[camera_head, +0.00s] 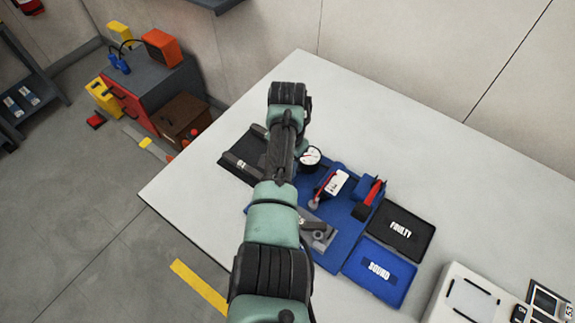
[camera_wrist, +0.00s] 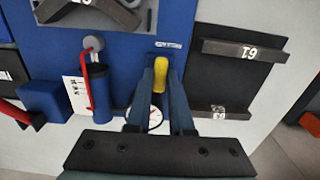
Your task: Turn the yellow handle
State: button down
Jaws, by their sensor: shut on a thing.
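The yellow handle (camera_wrist: 160,76) shows in the wrist view, upper middle, between the two blue-grey fingers of my gripper (camera_wrist: 161,70). The fingers are shut on it, one on each side. A round white-faced gauge (camera_wrist: 155,116) sits just below the handle, partly covered by the fingers; it also shows in the head view (camera_head: 311,156) beside my arm. Handle and gauge are by the edge of a blue board (camera_wrist: 125,50). In the head view my arm hides the handle and my fingertips.
A black tray with numbered ledges (camera_wrist: 240,70) lies close to the right of my gripper in the wrist view. A blue cylinder with a red strap (camera_wrist: 100,88) is at left.

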jog(key=c, duration=0.8)
grip_release()
jog(key=shift+r, duration=0.1)
notch_tip(320, 180, up, 13)
jog(key=shift+b, duration=0.4)
jog(key=w+d+r+n+t+h, duration=0.15)
jog(key=w+r+t, duration=0.25)
jog(key=r+t, duration=0.7)
jog(key=w+d+r+n+t, duration=0.2)
jog(key=w+r+t, duration=0.15)
jog(key=r, duration=1.35)
jog(key=s+a+r+n+t, duration=0.1)
jog(key=s+a+r+t, duration=0.1)
jog(key=s+r+t, duration=0.4)
jog(key=s+a+r+n+t+y, duration=0.1)
jog(key=s+r+t, duration=0.6)
jog(key=s+r, duration=0.9)
jog(key=shift+s+a+r+n, duration=0.2)
jog(key=shift+a+r+n, duration=0.3)
jog(key=shift+r+n, duration=0.3)
